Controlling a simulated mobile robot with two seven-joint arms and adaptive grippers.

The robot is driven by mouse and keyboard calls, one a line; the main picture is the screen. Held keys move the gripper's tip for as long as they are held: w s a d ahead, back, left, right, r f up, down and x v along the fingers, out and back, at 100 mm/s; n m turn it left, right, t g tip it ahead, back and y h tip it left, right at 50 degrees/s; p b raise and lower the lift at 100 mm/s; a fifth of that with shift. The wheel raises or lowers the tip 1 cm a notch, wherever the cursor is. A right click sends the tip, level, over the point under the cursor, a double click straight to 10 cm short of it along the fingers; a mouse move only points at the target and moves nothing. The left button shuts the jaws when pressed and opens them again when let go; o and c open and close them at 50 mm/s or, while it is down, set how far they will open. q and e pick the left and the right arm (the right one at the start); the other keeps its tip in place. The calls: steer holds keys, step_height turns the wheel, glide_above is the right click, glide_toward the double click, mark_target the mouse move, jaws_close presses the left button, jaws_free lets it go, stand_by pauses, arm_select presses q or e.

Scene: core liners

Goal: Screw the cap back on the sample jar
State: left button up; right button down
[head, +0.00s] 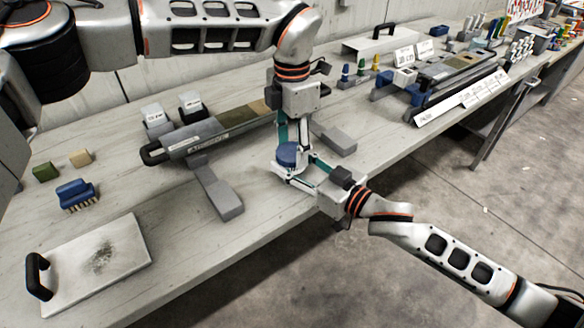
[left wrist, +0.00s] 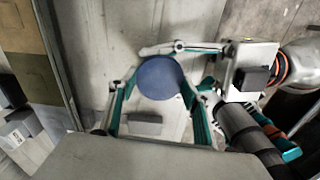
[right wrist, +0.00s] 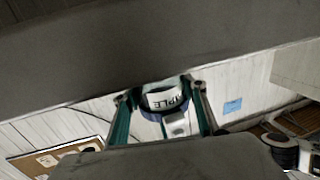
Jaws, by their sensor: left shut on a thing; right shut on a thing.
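The blue round cap (head: 288,154) is on top of the sample jar, between my left gripper's fingers. It shows as a blue disc in the left wrist view (left wrist: 160,77). My left gripper (head: 290,148) points straight down from above and is shut on the cap. My right gripper (head: 296,172) reaches in from the right, low over the table, and is shut around the jar. In the right wrist view the jar (right wrist: 165,98) shows its white label upside down, with the cap's blue edge beside it. Whether the threads are engaged is hidden.
A core tray (head: 205,135) with a black handle lies behind on the bench (head: 180,235). Grey blocks (head: 222,195) (head: 338,140) lie left and right of the jar. A blue brush (head: 76,193) and a stained plate (head: 95,262) lie at left. The bench's front edge is close.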

arm_select(q)
steer(key=m, duration=0.3)
steer(key=shift+m, duration=0.4)
steer(key=m, duration=1.2)
steer(key=shift+m, duration=0.4)
steer(key=o, duration=1.3)
steer(key=shift+r, duration=0.1)
step_height(320, 180, up, 12)
steer(key=shift+f, duration=0.1)
